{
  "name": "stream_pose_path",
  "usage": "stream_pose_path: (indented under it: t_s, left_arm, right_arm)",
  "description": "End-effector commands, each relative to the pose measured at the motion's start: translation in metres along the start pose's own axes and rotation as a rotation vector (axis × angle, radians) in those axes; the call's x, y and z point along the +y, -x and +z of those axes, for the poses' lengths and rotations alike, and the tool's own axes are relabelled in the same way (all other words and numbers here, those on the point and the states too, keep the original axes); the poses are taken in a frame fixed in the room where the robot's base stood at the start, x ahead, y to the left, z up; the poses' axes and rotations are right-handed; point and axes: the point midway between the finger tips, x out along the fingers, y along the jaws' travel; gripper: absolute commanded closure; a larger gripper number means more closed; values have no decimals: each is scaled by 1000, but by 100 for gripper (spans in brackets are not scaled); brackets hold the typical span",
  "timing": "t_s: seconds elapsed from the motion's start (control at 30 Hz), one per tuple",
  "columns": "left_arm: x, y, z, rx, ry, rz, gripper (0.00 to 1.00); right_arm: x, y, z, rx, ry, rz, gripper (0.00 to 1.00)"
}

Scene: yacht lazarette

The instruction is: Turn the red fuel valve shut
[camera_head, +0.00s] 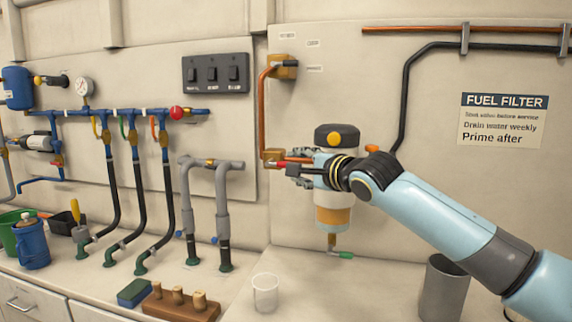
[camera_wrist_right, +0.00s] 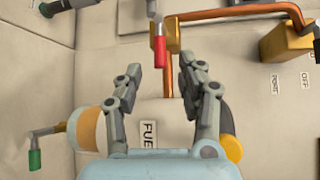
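The red fuel valve handle (camera_wrist_right: 160,50) is a short red lever by the brass fitting on the copper pipe. In the wrist view it points down the picture, in line with the gap between the fingertips. In the head view a bit of its red (camera_head: 284,163) shows at the fingertips, the rest partly hidden by the fingers. My right gripper (camera_wrist_right: 160,70) is open and empty, its fingers apart on either side; no contact is visible. It also shows in the head view (camera_head: 299,169), in front of the fuel filter (camera_head: 334,214). My left gripper is not in view.
A copper pipe (camera_head: 262,105) runs down to the brass fitting. A green-handled drain (camera_head: 345,255) hangs below the filter. Hoses and coloured valves line the left wall, with a red knob (camera_head: 177,113). A white cup (camera_head: 265,291) and grey canister (camera_head: 443,290) stand below.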

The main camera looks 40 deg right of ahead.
Motion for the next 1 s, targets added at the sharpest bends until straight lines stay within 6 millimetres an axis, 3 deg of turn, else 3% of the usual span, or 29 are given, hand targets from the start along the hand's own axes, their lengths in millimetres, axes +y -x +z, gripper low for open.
stream_pose_path:
  t_s: [0.1, 0.3, 0.7, 1.0]
  left_arm:
    - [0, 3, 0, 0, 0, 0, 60]
    - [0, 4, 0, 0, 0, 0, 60]
    - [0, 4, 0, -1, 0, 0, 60]
    - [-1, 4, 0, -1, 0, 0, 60]
  right_arm:
    - [-1, -25, 1, 0, -6, -1, 61]
    - [0, -54, 1, -1, -2, 0, 61]
    - [1, -64, 1, -1, 2, 2, 61]
    - [1, -64, 1, 0, 2, 2, 99]
